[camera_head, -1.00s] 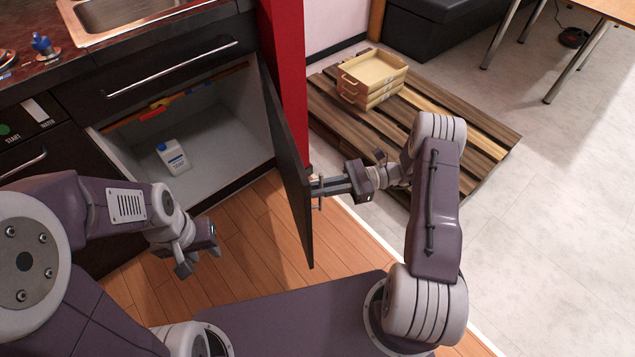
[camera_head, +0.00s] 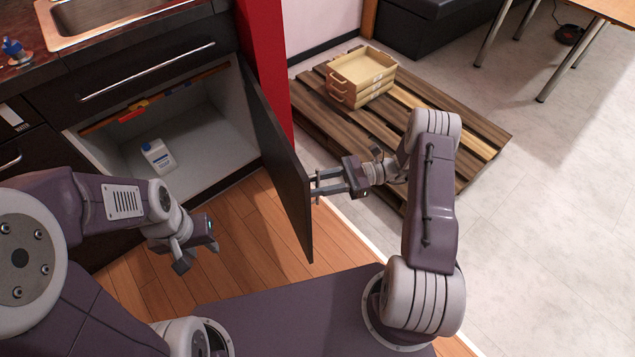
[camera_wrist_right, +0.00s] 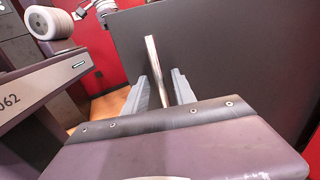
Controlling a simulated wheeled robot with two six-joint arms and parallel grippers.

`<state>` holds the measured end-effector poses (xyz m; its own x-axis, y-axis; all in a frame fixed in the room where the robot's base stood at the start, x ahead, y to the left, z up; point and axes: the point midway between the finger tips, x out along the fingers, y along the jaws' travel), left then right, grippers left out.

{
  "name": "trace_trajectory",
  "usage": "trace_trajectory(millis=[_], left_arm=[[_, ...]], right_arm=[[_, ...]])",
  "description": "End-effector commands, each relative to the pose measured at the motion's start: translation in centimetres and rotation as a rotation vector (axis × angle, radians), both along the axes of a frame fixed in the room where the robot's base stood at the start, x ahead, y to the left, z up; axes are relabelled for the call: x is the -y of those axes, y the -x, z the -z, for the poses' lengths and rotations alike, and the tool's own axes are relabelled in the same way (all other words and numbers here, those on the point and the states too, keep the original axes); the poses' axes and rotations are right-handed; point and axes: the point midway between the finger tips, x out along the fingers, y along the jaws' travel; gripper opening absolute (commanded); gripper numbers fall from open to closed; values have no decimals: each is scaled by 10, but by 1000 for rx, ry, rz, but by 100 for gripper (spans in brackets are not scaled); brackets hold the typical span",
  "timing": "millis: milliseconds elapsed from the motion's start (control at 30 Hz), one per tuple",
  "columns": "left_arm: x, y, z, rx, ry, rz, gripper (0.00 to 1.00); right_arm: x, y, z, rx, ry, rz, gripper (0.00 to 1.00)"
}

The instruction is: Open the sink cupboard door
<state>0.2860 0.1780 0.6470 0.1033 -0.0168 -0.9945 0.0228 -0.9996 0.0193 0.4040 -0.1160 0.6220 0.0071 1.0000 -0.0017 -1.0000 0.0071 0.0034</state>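The sink cupboard door (camera_head: 278,160) is a dark panel standing wide open, swung out to the right of the cupboard (camera_head: 200,130). Its metal handle (camera_wrist_right: 157,70) is on the outer face and runs between the fingers of my right gripper in the right wrist view. My right gripper (camera_head: 328,184) has its fingers apart, around the handle, with a gap on each side. My left gripper (camera_head: 196,255) is open and empty in front of the cupboard, left of the door and apart from it.
A drawer with a bar handle (camera_head: 150,72) is above. A wooden pallet (camera_head: 440,135) with stacked trays (camera_head: 361,76) lies to the right. A red wall panel (camera_head: 265,60) is behind the door.

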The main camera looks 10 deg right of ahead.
Motion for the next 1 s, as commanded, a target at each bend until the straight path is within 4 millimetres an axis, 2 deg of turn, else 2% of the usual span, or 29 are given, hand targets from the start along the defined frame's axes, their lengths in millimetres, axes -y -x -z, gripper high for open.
trace_trajectory(millis=[300,367,600,700,833,1000], left_arm=[[0,0,-1,0,0,0,36],[0,0,-3,0,0,0,36],[0,0,-10,0,0,0,36],[0,0,-10,0,0,0,36],[0,0,-10,0,0,0,36],[0,0,-10,0,0,0,36]], right_arm=[[4,-1,-1,3,-1,4,32],[11,-2,-2,4,-2,6,32],[65,-1,-1,5,0,7,32],[81,0,0,4,0,5,32],[90,0,0,1,0,3,32],[91,1,0,1,0,2,32]])
